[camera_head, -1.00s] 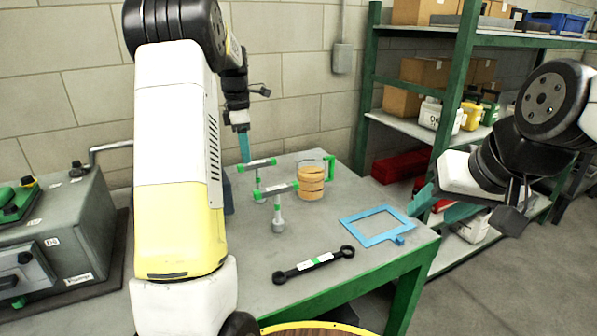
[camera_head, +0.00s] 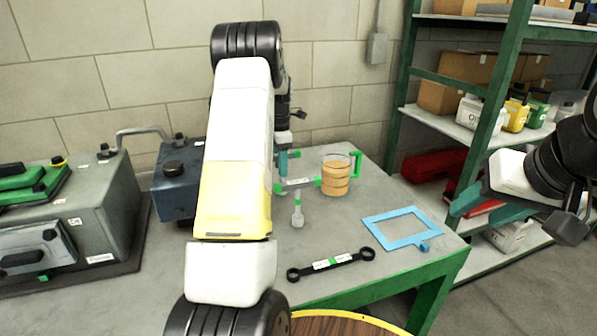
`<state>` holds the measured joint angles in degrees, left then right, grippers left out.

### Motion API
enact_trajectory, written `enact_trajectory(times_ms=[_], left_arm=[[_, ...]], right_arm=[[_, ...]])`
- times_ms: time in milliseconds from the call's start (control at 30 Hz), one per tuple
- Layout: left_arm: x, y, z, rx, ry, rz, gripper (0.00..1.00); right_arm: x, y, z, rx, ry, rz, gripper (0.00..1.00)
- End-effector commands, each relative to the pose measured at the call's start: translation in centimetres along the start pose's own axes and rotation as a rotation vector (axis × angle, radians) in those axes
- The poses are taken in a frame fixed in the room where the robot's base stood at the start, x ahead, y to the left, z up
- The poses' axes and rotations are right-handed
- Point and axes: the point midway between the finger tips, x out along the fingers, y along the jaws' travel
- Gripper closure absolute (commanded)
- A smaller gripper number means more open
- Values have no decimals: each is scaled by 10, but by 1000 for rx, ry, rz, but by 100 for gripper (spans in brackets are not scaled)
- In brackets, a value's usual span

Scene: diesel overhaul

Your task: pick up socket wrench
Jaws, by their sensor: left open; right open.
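Two T-handled socket wrenches with green-marked grey bars stand upright on the grey workbench (camera_head: 395,262). The near socket wrench (camera_head: 298,207) is in full enough view, its socket end down on the bench. The far one is mostly hidden behind my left arm and gripper; only a green handle end (camera_head: 295,153) seems to show. My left gripper (camera_head: 283,163) is open, pointing down at the far wrench's handle; whether it touches is hidden. My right gripper (camera_head: 482,208) is open and empty, off the bench's right edge.
A glass jug (camera_head: 337,175) of amber liquid with a green handle stands just right of the wrenches. A blue frame (camera_head: 373,232) and a black double-ended spanner (camera_head: 330,263) lie in front. A dark blue box (camera_head: 180,183) and grey machine (camera_head: 95,215) stand left.

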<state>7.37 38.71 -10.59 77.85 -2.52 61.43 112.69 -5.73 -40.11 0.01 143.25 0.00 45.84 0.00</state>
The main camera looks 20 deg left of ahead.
Motion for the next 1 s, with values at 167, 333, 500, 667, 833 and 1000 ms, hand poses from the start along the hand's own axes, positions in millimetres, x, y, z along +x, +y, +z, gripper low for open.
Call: enact_trajectory(times_ms=[167, 333, 500, 667, 833, 1000], left_arm=[[0, 0, 0, 0, 0, 0, 56], [0, 0, 0, 0, 0, 0, 86], [0, 0, 0, 1, 0, 0, 100], [0, 0, 0, 1, 0, 0, 100], [0, 0, 0, 0, 0, 0, 100], [0, 0, 0, 0, 0, 0, 100]], right_arm=[[0, 0, 0, 0, 0, 0, 51], [0, 0, 0, 0, 0, 0, 51], [0, 0, 0, 0, 0, 0, 51], [0, 0, 0, 0, 0, 0, 51], [0, 0, 0, 0, 0, 0, 51], [0, 0, 0, 0, 0, 0, 51]])
